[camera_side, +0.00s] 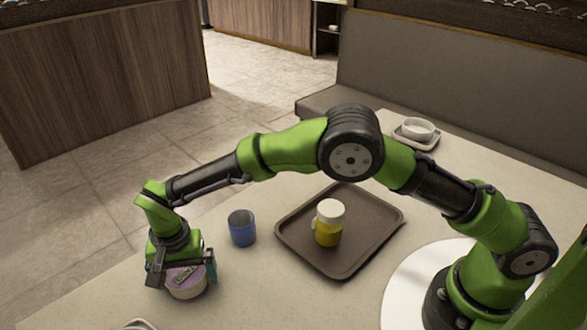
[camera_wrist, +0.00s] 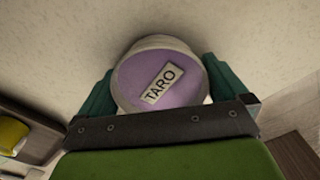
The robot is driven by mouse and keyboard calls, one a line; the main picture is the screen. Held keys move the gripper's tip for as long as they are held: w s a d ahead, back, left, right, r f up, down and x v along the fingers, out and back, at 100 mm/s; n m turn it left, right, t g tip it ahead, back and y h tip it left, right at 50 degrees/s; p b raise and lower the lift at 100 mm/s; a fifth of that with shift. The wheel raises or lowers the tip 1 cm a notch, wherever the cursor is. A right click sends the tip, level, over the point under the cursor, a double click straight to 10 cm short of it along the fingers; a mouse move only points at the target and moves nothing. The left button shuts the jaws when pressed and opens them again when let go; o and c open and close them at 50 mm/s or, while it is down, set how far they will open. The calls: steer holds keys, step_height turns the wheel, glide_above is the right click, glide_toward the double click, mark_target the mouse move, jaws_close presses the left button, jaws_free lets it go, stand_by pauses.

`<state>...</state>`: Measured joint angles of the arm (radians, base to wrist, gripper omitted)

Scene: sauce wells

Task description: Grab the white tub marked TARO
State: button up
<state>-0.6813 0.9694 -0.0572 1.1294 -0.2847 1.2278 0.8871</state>
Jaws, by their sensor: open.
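The white tub marked TARO (camera_side: 187,283) stands on the table at the left in the side view, under my gripper (camera_side: 183,278). In the wrist view the tub (camera_wrist: 160,80) shows its purple top with a TARO label and a white rim. My gripper (camera_wrist: 158,92) is open, with one green finger on either side of the tub. I cannot tell whether the fingers touch it.
A blue cup (camera_side: 242,228) stands right of the tub. A white bowl (camera_side: 417,129) sits on a small tray at the back. A dish edge (camera_side: 138,324) shows at the front.

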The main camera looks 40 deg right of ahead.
steer(key=shift+f, duration=0.15)
steer(key=c, duration=0.7)
steer(key=shift+c, duration=0.6)
